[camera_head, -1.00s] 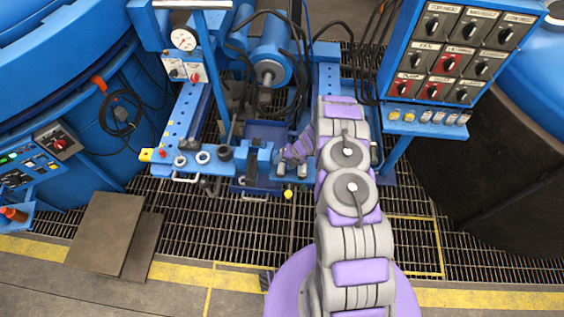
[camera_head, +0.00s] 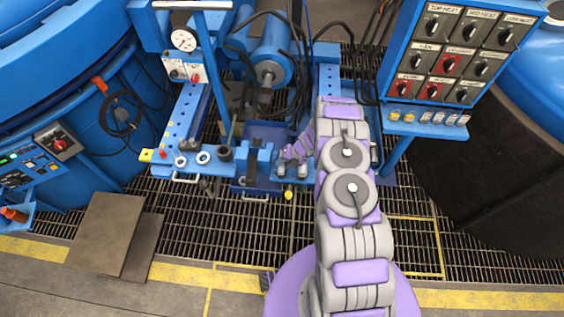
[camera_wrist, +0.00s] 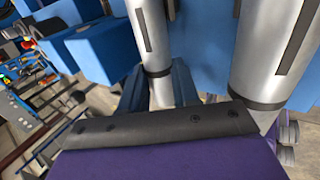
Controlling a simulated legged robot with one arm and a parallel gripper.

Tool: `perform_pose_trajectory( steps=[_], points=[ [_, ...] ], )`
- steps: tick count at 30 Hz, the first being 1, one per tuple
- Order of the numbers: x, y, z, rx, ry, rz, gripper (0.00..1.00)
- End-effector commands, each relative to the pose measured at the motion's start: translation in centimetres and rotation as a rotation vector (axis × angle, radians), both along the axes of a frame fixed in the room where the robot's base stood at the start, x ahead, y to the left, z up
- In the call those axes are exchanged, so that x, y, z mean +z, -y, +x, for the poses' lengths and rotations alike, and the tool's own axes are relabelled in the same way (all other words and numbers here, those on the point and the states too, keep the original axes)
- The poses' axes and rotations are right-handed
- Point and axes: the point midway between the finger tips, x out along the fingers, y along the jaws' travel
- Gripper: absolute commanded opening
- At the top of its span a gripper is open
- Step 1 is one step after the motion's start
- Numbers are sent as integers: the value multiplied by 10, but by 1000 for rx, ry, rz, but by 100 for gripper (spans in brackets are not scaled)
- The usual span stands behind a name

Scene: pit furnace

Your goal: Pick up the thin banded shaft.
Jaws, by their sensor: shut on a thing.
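In the wrist view a thin bright metal shaft (camera_wrist: 156,50) with a dark slot and a dark band stands left of a wider banded shaft (camera_wrist: 262,65). In the head view my purple gripper (camera_head: 292,152) is at the blue bench front (camera_head: 213,176), among small grey cylinders; I cannot tell the shafts apart there.
Blue blocks (camera_wrist: 101,47) stand close to the left of the shafts. Several rings and a dark cup (camera_head: 225,153) sit on the bench left of my gripper. A gauge stand (camera_head: 184,40) and a switch panel (camera_head: 462,50) rise on either side. Grating floor is open in front.

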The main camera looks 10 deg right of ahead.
Motion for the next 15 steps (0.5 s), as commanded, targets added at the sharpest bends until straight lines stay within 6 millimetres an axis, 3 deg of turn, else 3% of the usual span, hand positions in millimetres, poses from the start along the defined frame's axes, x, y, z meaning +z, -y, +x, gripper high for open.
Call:
perform_pose_trajectory(
  steps=[8, 15],
  points=[
    [2, 1, 1, -2, 1, 0, 0],
    [24, 1, 1, -2, 3, 0, 0]
  ],
)
